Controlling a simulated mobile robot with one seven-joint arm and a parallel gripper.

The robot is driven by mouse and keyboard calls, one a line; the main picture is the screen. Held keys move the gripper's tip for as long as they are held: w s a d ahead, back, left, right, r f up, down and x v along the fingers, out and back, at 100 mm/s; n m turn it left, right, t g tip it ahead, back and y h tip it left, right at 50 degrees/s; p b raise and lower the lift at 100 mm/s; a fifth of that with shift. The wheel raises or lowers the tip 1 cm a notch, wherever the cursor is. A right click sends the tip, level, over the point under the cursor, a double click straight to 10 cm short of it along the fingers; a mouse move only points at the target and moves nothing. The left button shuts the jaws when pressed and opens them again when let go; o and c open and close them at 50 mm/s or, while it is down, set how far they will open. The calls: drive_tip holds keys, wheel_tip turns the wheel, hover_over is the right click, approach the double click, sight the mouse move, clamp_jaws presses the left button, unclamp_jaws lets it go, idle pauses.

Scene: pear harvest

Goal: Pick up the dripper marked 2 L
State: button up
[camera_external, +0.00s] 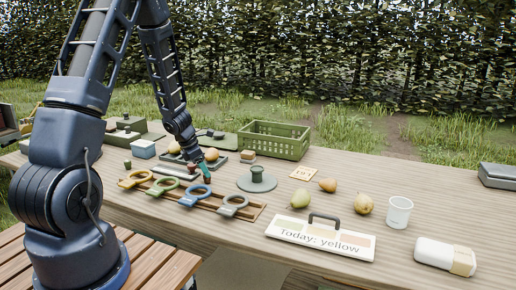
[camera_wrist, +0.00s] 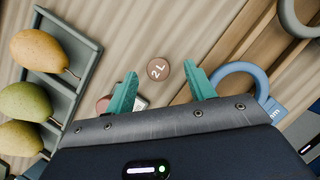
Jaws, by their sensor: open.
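The dripper marked 2 L (camera_wrist: 159,69) is a small round brown disc with white lettering, lying on the table in the wrist view. My gripper (camera_wrist: 158,88) is open, its two teal fingers apart with nothing between them; the dripper shows just beyond the fingertips, roughly centred between them. A second reddish round piece (camera_wrist: 103,104) is partly hidden behind the left finger, and I cannot read any mark on it. In the external view my gripper (camera_external: 207,174) is low over the table beside the ring tools; the 2 L dripper cannot be made out clearly there.
A grey tray (camera_wrist: 88,44) with pears lies left in the wrist view. A blue ring tool (camera_wrist: 262,78) lies close to the right finger, on a wooden rack (camera_external: 255,212).

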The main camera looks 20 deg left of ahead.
drive_tip(key=shift+x, duration=1.8)
drive_tip(key=shift+a, duration=0.15)
drive_tip(key=c, duration=1)
drive_tip(key=shift+c, duration=0.2)
